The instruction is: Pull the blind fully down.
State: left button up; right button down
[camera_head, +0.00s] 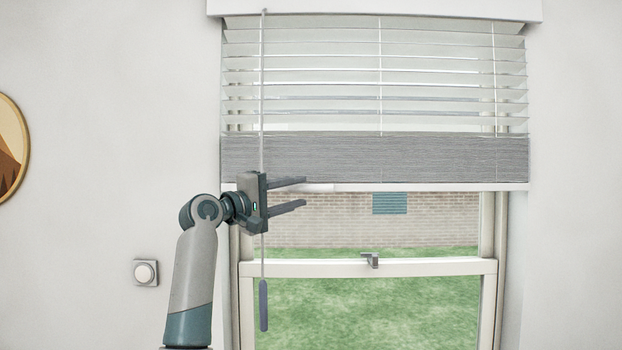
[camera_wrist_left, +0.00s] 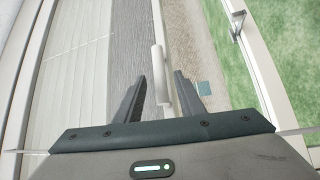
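The blind (camera_head: 375,75) covers the upper part of the window. Its spread slats hang above a grey stack of gathered slats (camera_head: 400,159). A white bottom rail (camera_head: 430,187) runs below the stack; it shows in the left wrist view with a white handle-like piece (camera_wrist_left: 159,62). My left gripper (camera_head: 305,191) is at the rail's left part, its fingers spread one above the other. In the left wrist view the white piece lies between the open fingers, with gaps seen on both sides. My right gripper is not in view.
A thin wand (camera_head: 263,305) hangs at the window's left, passing by my left gripper. A window sash rail (camera_head: 430,267) with a latch (camera_head: 370,260) crosses below the blind. A round wall knob (camera_head: 146,272) is at left. The area before the lower glass is clear.

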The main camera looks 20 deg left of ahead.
aim_at(306, 188)
pick_arm(q)
jog(key=p+x, duration=0.2)
jog(key=x, duration=0.2)
jog(key=shift+r, duration=0.15)
jog(key=shift+p+x, duration=0.3)
jog(key=shift+x, duration=0.45)
grip_shut()
